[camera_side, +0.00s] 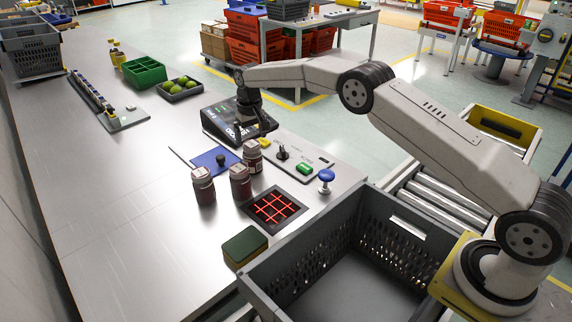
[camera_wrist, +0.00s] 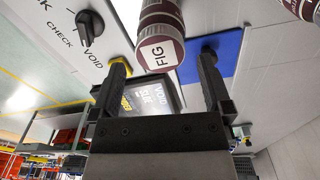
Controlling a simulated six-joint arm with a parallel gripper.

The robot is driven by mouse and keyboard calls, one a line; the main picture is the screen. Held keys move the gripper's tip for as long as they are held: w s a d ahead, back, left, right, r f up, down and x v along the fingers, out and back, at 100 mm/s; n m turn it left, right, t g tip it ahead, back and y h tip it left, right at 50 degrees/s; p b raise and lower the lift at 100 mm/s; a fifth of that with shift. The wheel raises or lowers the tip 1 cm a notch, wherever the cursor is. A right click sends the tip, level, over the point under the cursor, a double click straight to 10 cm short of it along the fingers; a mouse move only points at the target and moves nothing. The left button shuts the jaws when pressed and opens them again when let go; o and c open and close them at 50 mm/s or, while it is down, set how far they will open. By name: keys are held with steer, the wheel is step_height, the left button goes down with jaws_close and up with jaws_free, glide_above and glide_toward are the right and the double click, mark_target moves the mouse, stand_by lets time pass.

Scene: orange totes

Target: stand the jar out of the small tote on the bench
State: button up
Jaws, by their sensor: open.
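Three jars with dark contents stand upright on the bench (camera_side: 130,215): a left jar (camera_side: 203,187), a middle jar (camera_side: 240,184) and a back jar (camera_side: 252,158). My gripper (camera_side: 262,130) is open and empty, just above and behind the back jar. In the wrist view, a jar with a maroon lid labelled FIG (camera_wrist: 158,50) shows between and beyond the open fingers, apart from them. Part of another jar (camera_wrist: 303,9) shows at the top right. A large grey tote (camera_side: 290,255) at the bench's front edge shows an empty floor.
A red-lit grid (camera_side: 272,208) and a green-yellow sponge (camera_side: 245,246) lie in front. A dark tray of green fruit (camera_side: 180,89) and a green crate (camera_side: 143,72) stand farther back.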

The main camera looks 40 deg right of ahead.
steer(key=shift+s+r, duration=0.15)
steer(key=shift+r, duration=2.65)
steer(key=shift+s, duration=0.1)
steer(key=shift+s+a+r, duration=0.1)
steer(key=shift+s+r, duration=0.15)
steer(key=shift+s, duration=0.15)
steer(key=s+f+n+t, duration=0.1)
steer(key=s+f+t, duration=0.1)
steer(key=s, duration=3.3)
steer(key=shift+s+a+n, duration=0.2)
steer(key=shift+a+n, duration=0.2)
steer(key=shift+a, duration=0.05)
